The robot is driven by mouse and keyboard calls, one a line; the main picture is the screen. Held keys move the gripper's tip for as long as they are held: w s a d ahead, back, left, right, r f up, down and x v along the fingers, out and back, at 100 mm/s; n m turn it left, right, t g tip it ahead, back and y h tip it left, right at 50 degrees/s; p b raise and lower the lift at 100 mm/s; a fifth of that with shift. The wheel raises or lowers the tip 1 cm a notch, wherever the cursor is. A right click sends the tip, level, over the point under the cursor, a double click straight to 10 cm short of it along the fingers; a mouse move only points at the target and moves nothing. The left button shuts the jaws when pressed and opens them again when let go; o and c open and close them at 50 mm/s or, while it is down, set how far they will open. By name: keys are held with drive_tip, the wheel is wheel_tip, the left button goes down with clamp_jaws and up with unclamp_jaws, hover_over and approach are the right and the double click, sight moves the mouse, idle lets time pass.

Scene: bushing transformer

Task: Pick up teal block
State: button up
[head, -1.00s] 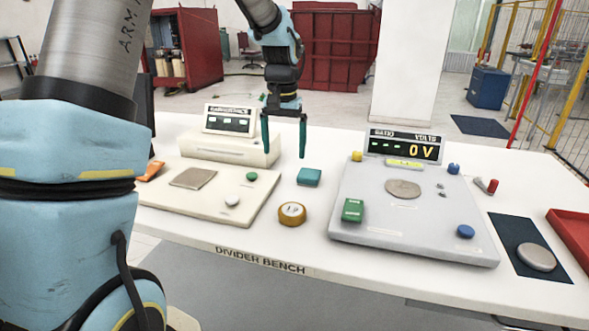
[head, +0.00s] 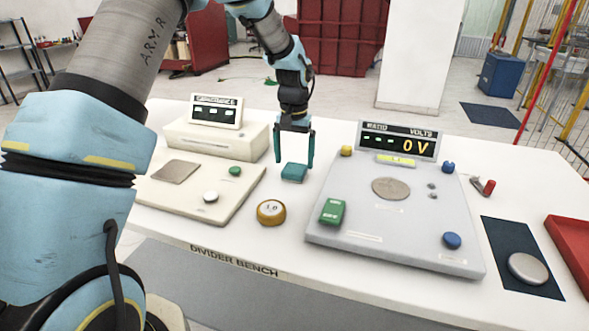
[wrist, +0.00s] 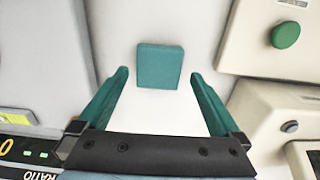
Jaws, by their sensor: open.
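The teal block (head: 293,172) lies on the white bench between the cream unit and the grey ratio panel. In the wrist view the teal block (wrist: 160,66) sits just beyond the fingertips, roughly centred between them. My gripper (head: 294,163) is open, its two teal fingers pointing down on either side of the block in the head view. My gripper (wrist: 158,75) holds nothing, and a gap of white bench shows between the fingers in the wrist view. I cannot tell the exact height of the fingertips over the bench.
The grey panel (head: 384,239) with a green block (head: 332,211) stands right of the teal block. The cream unit (head: 222,196) is at the left. A brass round weight (head: 271,211) is in front. A silver disc (head: 528,268) lies on a dark mat at the right.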

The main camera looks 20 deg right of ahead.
sight(294, 168)
drive_tip(key=shift+s+f+p, duration=0.1)
drive_tip(key=shift+f+p, duration=0.3)
drive_tip(key=shift+f, duration=1.25)
drive_tip(key=c, duration=1.3)
wheel_tip(294, 168, up, 10)
drive_tip(key=b, duration=0.3)
